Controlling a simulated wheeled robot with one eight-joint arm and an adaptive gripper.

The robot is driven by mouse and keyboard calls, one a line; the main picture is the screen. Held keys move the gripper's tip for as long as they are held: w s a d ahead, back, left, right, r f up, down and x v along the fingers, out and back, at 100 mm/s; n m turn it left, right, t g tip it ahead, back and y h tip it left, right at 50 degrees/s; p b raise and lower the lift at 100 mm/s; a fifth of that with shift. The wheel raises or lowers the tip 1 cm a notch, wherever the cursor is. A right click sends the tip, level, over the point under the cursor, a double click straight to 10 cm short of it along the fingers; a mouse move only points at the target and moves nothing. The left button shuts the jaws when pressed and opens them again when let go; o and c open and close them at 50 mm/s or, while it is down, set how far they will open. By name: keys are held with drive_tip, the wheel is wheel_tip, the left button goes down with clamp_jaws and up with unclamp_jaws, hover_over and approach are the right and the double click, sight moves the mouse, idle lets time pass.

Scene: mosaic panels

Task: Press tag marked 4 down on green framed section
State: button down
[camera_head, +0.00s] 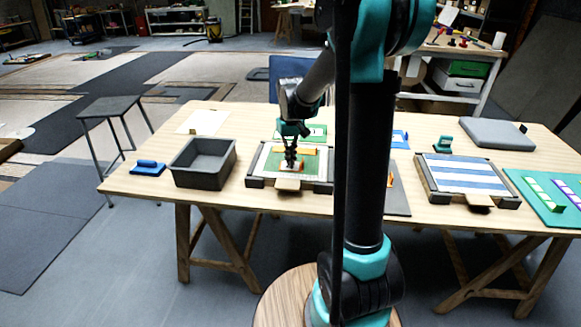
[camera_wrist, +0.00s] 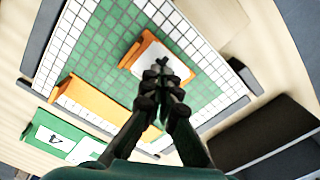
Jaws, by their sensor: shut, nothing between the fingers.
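A panel (camera_wrist: 216,105) with a white grid rim and a green gridded middle lies on the table, and in the head view (camera_head: 256,172) it is in a dark frame. My gripper (camera_wrist: 160,74) is shut and points down over a white-topped piece with an orange edge (camera_wrist: 148,50) on the green section. In the head view my gripper (camera_head: 290,163) is over the panel. A white card marked 4 (camera_wrist: 52,137) lies on a green board (camera_wrist: 40,118) beside the panel.
An orange bar (camera_wrist: 92,101) lies near the panel's edge. A second white card (camera_wrist: 86,151) is on the green board. A grey bin (camera_head: 204,163) stands left of the panel. A blue-and-white striped panel (camera_head: 455,174) is at the right, beyond my arm.

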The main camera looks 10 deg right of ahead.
drive_tip(key=shift+f, duration=0.45)
idle(0.5)
wheel_tip(320, 180, up, 8)
idle(0.9)
